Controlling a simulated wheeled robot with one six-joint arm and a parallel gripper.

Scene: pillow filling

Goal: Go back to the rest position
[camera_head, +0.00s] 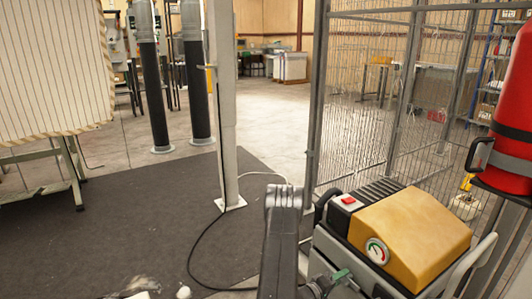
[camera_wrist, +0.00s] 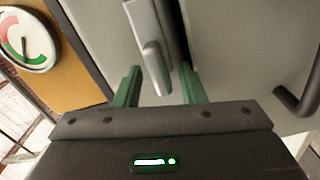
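My gripper (camera_wrist: 161,70) has two green fingers, which stand apart in the wrist view. A grey lever handle (camera_wrist: 154,62) on a grey panel (camera_wrist: 225,50) shows between them, with gaps on both sides. I cannot tell how far the fingertips are from the panel. In the head view my gripper (camera_head: 341,275) is low, beside the front of the machine (camera_head: 415,235) with a yellow cover, a red switch and a round gauge. The gauge (camera_wrist: 27,38) also shows at the upper left of the wrist view. Most of the handle is hidden in the head view.
A metal post (camera_head: 224,110) and a wire mesh fence (camera_head: 365,95) stand behind the machine. A red cylinder (camera_head: 515,110) hangs at the right. A striped cloth piece (camera_head: 50,70) is at the left above a table frame. A black cable crosses the dark mat (camera_head: 130,225).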

